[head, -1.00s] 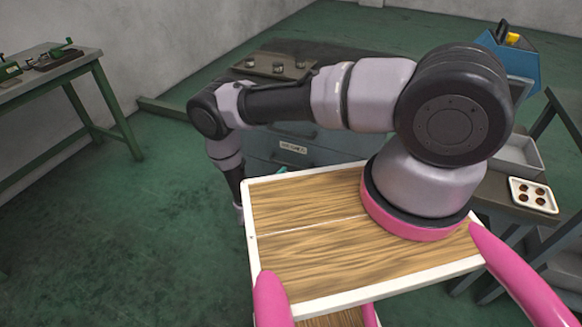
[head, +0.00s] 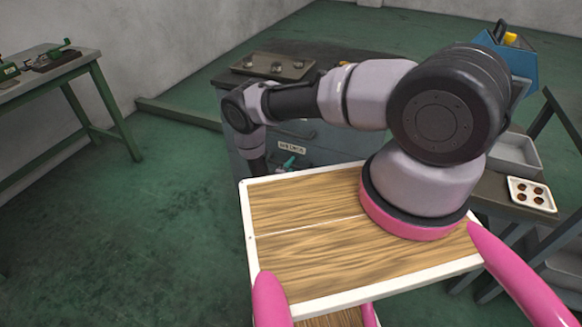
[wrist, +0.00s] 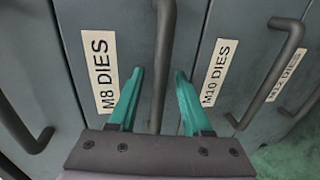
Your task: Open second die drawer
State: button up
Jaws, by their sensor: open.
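The dark grey die cabinet (head: 238,155) stands behind my wooden-topped body in the head view. In the wrist view its front appears turned sideways, with labelled drawers side by side. The M8 DIES label (wrist: 99,72) and a dark bar handle (wrist: 164,30) are on one drawer face. My gripper (wrist: 159,73) has green fingers, open, one on each side of this handle; contact cannot be told. The M10 DIES label (wrist: 217,72) and its handle (wrist: 272,72) are to the right. In the head view a green part of my gripper (head: 288,163) shows below a drawer label (head: 292,147).
Another drawer handle (wrist: 27,136) is at the left of the wrist view. A tray with round parts (head: 272,66) lies on the cabinet top. A grey bin (head: 517,152) and a white tray (head: 531,194) are at the right. Open green floor lies left, before a workbench (head: 60,75).

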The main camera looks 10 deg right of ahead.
jog(key=shift+c, duration=0.3)
grip_shut()
dwell(1.1)
